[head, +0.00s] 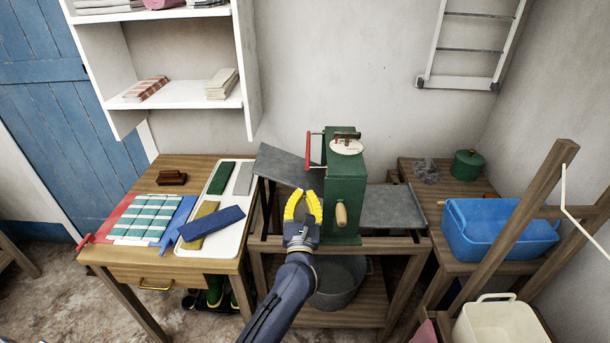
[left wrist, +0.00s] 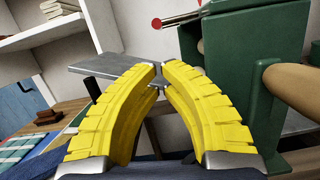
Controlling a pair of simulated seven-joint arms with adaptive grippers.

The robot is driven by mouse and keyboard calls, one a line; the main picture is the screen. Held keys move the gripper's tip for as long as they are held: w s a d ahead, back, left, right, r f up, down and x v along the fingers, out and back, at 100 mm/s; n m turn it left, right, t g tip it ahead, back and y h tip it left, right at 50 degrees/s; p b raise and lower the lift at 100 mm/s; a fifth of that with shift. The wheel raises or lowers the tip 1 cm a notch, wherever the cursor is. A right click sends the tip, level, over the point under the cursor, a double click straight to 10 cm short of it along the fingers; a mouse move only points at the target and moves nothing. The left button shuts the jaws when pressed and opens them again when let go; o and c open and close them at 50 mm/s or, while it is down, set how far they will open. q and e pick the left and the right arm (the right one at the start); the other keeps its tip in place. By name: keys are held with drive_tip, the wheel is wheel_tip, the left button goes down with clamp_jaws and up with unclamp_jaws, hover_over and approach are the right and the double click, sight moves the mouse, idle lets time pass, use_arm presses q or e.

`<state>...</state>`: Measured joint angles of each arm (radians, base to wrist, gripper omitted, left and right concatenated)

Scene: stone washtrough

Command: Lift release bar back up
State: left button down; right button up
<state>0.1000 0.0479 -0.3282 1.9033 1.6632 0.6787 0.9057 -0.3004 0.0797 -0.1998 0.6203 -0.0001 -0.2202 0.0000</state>
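The green wringer (head: 342,185) stands on a wooden stand; its green body also shows in the left wrist view (left wrist: 235,40). A red bar (head: 308,150) on a thin metal rod sticks out from its upper left side and looks like the release bar. In the left wrist view the metal rod (left wrist: 182,19) shows with red at its end. My left gripper (head: 303,205) is below the red bar, in front of the left metal tray (head: 283,165). Its yellow fingers (left wrist: 162,68) curve inward with a small gap between the tips, and appear to hold nothing. My right gripper is out of view.
A wooden crank knob (head: 341,214) sticks out from the wringer's front, right of my gripper. The table (head: 125,262) at left holds cloths and a white tray (head: 236,205). A blue tub (head: 495,235) stands at right, and a metal bucket (head: 340,285) below.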

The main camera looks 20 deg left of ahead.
use_arm(q)
approach(308, 149)
drive_tip(key=shift+w+a+f, duration=0.3)
drive_tip(key=shift+w+f, duration=0.05)
drive_tip(key=shift+w, duration=0.45)
drive_tip(key=shift+w+a+f, duration=0.3)
drive_tip(key=shift+w+f, duration=0.05)
drive_tip(key=shift+w, duration=0.5)
drive_tip(key=shift+w+a+f, duration=0.25)
drive_tip(key=shift+w+f, duration=0.15)
drive_tip(key=shift+w, duration=0.4)
drive_tip(key=shift+d, duration=0.1)
